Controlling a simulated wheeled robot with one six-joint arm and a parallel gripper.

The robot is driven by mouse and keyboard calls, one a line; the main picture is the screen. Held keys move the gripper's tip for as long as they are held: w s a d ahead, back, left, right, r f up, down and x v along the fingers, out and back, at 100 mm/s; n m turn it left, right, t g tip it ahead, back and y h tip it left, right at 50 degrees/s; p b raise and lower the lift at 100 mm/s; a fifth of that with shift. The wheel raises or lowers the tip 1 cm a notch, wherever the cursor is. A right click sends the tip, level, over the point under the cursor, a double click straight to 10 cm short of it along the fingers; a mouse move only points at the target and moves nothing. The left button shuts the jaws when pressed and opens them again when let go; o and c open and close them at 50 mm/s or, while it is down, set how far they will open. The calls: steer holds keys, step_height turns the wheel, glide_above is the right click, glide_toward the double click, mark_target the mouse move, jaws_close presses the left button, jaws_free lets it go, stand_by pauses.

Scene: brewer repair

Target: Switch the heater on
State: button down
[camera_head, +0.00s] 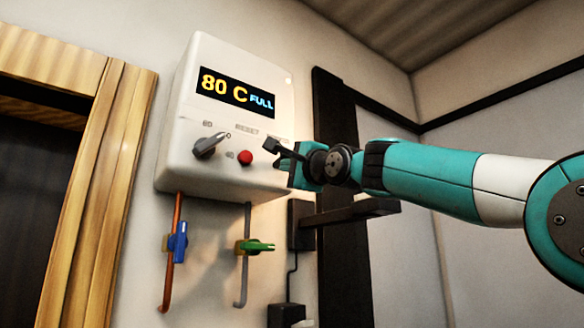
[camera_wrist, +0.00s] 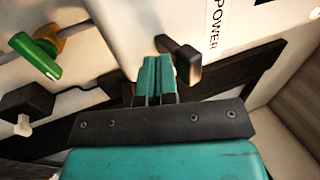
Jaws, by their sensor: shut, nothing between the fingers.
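The heater (camera_head: 185,105) is a white wall box whose display (camera_head: 236,92) reads "80 C FULL". Its front has a grey dial (camera_head: 211,146) and a red button (camera_head: 245,158). A dark power lever (camera_head: 271,147) stands out near the right end; in the wrist view the lever (camera_wrist: 181,60) sits beside the "POWER" label (camera_wrist: 216,25). My gripper (camera_head: 293,152) is at the heater's lower right corner. In the wrist view the gripper's teal fingers (camera_wrist: 157,70) are together and empty, right beside the lever. Whether they touch it I cannot tell.
Below the heater are a blue valve handle (camera_head: 178,242) on a copper pipe and a green valve handle (camera_head: 255,246) on a grey pipe. A black box (camera_head: 300,224) with a cable is on the wall. A wooden frame (camera_head: 100,180) stands left.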

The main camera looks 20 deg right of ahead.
steer(key=r+b+v, duration=0.1)
steer(key=b+v, duration=0.5)
steer(key=v, duration=0.3)
steer(key=shift+s+d+r, duration=0.25)
steer(key=shift+s+d, duration=0.05)
steer(key=shift+s, duration=0.3)
stand_by(0.6)
steer(key=s+a+f+n+g+b, duration=0.1)
steer(key=a+f+n+g+b, duration=0.15)
steer(key=f, duration=1.05)
steer(key=s+a+f+n+g+b, duration=0.1)
steer(key=a+f+n+g+b, duration=0.2)
steer(key=f, duration=1)
steer(key=s+a+f+n+g+b, duration=0.15)
steer(key=f+n+g, duration=0.35)
steer(key=f, duration=0.8)
steer(key=s+f+n+g+h+b, duration=0.1)
steer(key=s+f+n+g+b, duration=0.2)
steer(key=s+f, duration=0.8)
steer(key=s+f+n+g+h+b, duration=0.1)
steer(key=s+f+n+g+b, duration=0.2)
steer(key=f, duration=1.6)
steer(key=s+n+g, duration=0.4)
steer(key=s+n, duration=0.1)
steer(key=s, duration=0.2)
steer(key=shift+s+d+f+b, duration=0.2)
steer(key=shift+s+b, duration=0.1)
steer(key=shift+s, duration=0.1)
